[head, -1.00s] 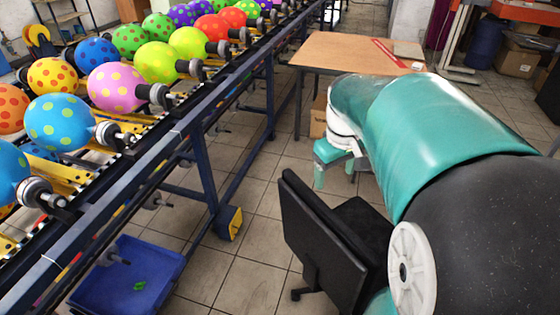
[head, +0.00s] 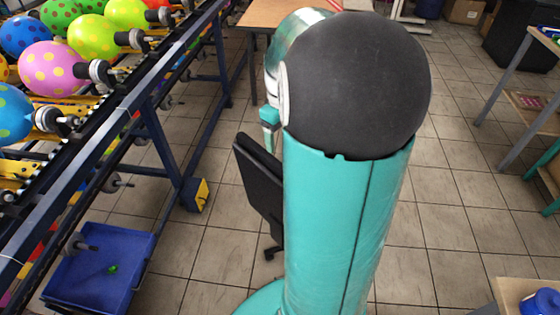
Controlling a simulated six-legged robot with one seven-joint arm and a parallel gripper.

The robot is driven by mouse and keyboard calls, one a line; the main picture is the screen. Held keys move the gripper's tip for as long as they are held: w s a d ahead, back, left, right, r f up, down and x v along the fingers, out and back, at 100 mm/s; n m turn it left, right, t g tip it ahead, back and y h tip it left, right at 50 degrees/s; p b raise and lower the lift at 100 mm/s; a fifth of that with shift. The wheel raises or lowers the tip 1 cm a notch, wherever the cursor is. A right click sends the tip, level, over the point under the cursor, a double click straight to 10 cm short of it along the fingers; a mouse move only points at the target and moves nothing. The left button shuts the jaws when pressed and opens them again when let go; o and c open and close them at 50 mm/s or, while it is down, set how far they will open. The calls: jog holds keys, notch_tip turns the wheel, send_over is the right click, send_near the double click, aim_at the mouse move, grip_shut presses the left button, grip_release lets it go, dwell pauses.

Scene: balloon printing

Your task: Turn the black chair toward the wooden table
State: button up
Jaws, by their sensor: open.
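The black chair (head: 259,178) stands on the tiled floor in the middle of the head view. Its backrest faces left, and its seat is mostly hidden behind my arm. One caster shows below the backrest. The wooden table (head: 256,15) is beyond the chair at the top, partly covered by my arm. Only a small teal part of my gripper (head: 269,118) shows, just above and beyond the top of the backrest. It is open; most of it is hidden behind my arm. I cannot tell whether it touches the chair.
A blue-framed conveyor (head: 150,125) with spotted balloons runs along the left. A blue bin (head: 125,262) sits under it. Tables stand at the right edge (head: 528,98) and lower right (head: 512,290). The tiled floor right of my arm is clear.

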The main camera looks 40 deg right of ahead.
notch_tip(320, 180, down, 11)
jog(key=shift+r, duration=0.15)
jog(key=c, duration=1.4)
jog(key=shift+s, duration=0.1)
